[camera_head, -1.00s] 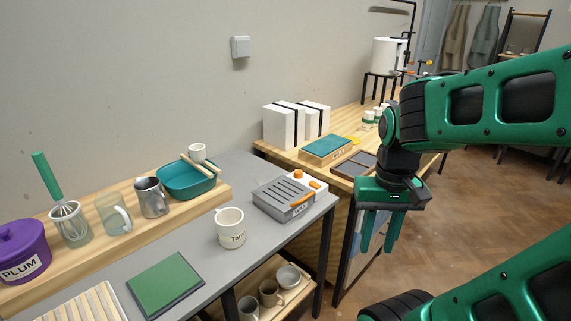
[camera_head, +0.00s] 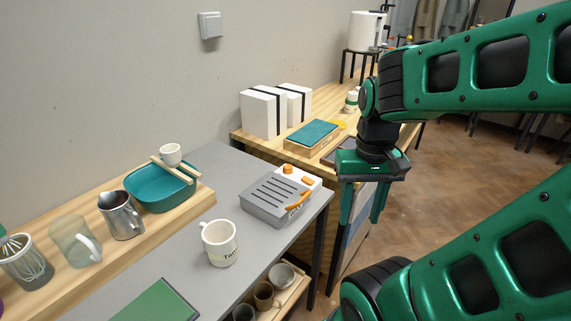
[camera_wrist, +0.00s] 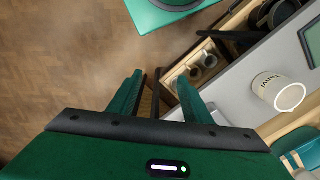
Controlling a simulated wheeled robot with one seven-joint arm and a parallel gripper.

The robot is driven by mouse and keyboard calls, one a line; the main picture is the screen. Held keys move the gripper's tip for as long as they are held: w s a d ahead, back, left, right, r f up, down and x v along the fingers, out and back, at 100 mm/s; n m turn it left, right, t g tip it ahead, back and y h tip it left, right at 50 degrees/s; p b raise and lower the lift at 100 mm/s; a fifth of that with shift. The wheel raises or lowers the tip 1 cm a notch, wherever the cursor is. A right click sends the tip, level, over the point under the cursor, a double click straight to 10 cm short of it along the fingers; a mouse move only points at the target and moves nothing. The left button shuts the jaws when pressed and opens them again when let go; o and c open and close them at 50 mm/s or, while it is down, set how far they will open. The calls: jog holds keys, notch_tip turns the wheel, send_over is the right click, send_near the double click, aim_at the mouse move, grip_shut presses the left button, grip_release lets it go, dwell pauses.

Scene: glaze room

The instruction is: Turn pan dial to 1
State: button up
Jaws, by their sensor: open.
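A grey slatted pan unit (camera_head: 267,202) stands at the right end of the grey table. Its white panel (camera_head: 303,178) carries a round orange dial (camera_head: 288,169) and a smaller orange piece (camera_head: 308,180). An orange handle (camera_head: 299,201) runs along its front. I cannot read the dial's marks or setting. My green gripper (camera_head: 362,213) hangs with its fingers down, open and empty, to the right of the unit and apart from it. In the wrist view, my gripper (camera_wrist: 159,80) has nothing between its fingers, and I cannot make out the unit there.
A white mug (camera_head: 221,243) stands on the grey table (camera_head: 180,262), left of the unit. A teal dish (camera_head: 158,190) and a metal jug (camera_head: 121,216) stand on the wooden board behind. White boxes and a teal-topped block (camera_head: 312,135) sit on the wooden bench. Cups stand on a lower shelf.

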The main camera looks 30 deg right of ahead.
jog(key=m+h, duration=0.5)
jog(key=m, duration=0.6)
send_over(287, 166)
jog(key=a, duration=0.4)
jog(key=shift+t, duration=0.3)
jog(key=x, duration=0.9)
jog(key=shift+s+a+f, duration=0.15)
jog(key=shift+s+f, duration=0.1)
jog(key=shift+f, duration=0.15)
jog(key=c, duration=1)
